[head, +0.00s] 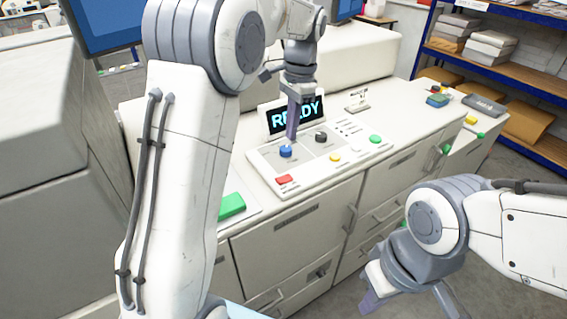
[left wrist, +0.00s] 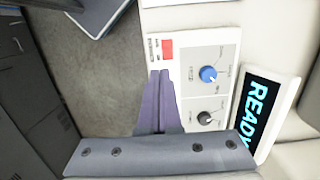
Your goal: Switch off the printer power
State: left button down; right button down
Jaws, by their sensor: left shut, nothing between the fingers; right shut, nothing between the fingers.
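The printer's control panel (head: 263,160) lies on the white machine top, with a lit READY screen (head: 295,114) behind it. The panel carries a red button (head: 284,180), a blue knob (head: 286,151) and a dark knob (head: 320,137). The wrist view also shows the red button (left wrist: 167,49), blue knob (left wrist: 208,74) and dark knob (left wrist: 204,118). Labels are too small to read. My left gripper (head: 291,138) is shut and empty, pointing down above the panel near the blue knob; contact cannot be told. My right gripper (head: 367,303) is shut and empty, low before the cabinet.
A yellow button (head: 334,157) and a green button (head: 375,139) sit further right on the panel. A small sign (head: 357,101) stands behind it. A green object (head: 231,206) lies left of the panel. Cabinet doors and drawers (head: 295,235) front the machine. Shelves (head: 500,62) stand at right.

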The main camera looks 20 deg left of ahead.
aim_at(280, 179)
pick_arm(q)
jog(key=shift+w+a+r, duration=0.15)
jog(key=shift+w+a, duration=0.3)
jog(key=shift+a, duration=0.25)
jog(key=f+p, duration=0.1)
jog(key=f, duration=0.3)
jog(key=s+f+p, duration=0.1)
jog(key=f, duration=0.4)
jog(key=a+f+p, duration=0.1)
jog(key=f+p, duration=0.1)
jog(key=f, duration=0.3)
jog(key=shift+s, duration=0.2)
